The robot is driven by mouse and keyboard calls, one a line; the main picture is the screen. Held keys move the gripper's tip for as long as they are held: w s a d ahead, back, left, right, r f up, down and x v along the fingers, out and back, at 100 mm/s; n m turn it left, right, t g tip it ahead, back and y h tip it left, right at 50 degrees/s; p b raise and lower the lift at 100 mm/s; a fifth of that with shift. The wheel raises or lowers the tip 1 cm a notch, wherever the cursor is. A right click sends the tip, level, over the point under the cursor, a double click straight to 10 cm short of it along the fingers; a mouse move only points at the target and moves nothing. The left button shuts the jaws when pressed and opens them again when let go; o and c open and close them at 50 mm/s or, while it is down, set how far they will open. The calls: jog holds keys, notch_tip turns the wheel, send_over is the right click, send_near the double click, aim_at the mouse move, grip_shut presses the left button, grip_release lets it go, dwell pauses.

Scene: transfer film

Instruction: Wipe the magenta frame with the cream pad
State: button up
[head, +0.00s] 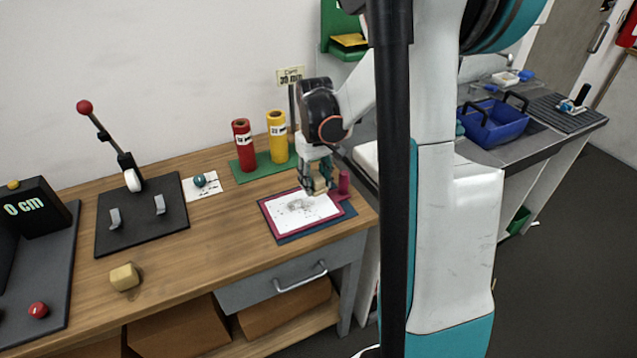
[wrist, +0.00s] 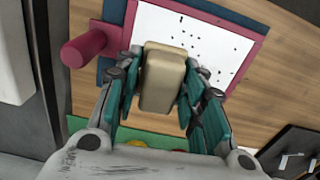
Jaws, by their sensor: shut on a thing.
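The magenta frame (head: 347,208) lies flat near the table's right end, around a white panel (head: 318,213) with dark specks and a grey smudge. A magenta knob (head: 343,182) stands at its right corner; it also shows in the wrist view (wrist: 84,48). My gripper (head: 318,186) is over the back part of the panel, pointing down. In the wrist view it is shut on the cream pad (wrist: 162,78), which covers part of the white panel (wrist: 190,38). I cannot tell whether the pad touches the panel.
A red roll (head: 243,145) and a yellow roll (head: 277,138) stand on a green mat (head: 250,173) behind the frame. A lever stand (head: 150,222) and a tan block (head: 124,276) are to the left. The wood between block and frame is clear.

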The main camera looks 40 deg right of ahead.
jog(key=shift+r+p, duration=0.65)
jog(key=shift+r, duration=0.6)
